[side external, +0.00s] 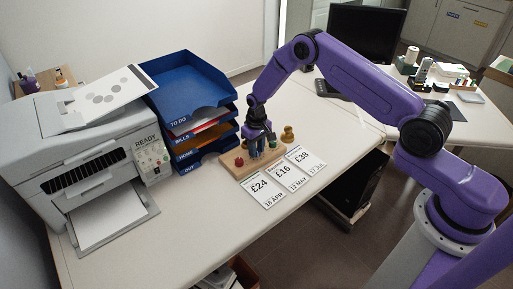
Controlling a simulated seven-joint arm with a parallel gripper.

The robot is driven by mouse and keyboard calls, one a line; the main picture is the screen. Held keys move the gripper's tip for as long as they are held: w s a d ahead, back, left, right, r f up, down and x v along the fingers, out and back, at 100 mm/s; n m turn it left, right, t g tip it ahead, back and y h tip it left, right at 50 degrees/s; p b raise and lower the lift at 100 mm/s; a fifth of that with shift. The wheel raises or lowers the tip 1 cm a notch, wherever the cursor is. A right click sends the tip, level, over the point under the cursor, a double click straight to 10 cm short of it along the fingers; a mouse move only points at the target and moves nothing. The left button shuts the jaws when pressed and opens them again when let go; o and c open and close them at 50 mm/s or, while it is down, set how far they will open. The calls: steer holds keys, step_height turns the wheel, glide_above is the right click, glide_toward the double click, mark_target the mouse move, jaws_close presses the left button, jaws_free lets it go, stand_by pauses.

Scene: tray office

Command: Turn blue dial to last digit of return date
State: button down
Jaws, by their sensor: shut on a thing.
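A wooden board (232,168) lies on the white desk with a row of coloured knobs on it. A red knob (239,162) is at its left end and a green knob (273,146) is towards the right. My gripper (256,152) points down between them, shut on the blue dial, which its fingers mostly hide. The digit set on the dial is too small to read. Three white cards lie in front: £24 with 18 APR (264,188), £16 with 13 MAY (285,174), and £38 (305,160) with a date starting 17. I cannot make out a return date.
A brass-coloured knob-like object (287,134) stands just right of the green knob. Blue stacked trays (196,88) labelled TO DO, BILLS and HOME stand close behind the board. A printer (92,150) reading READY is at the left.

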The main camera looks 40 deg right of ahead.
steer(key=shift+m, duration=0.9)
steer(key=c, duration=0.8)
jaws_free()
steer(key=shift+r, duration=0.1)
step_height(320, 180, up, 17)
steer(key=shift+r, duration=0.15)
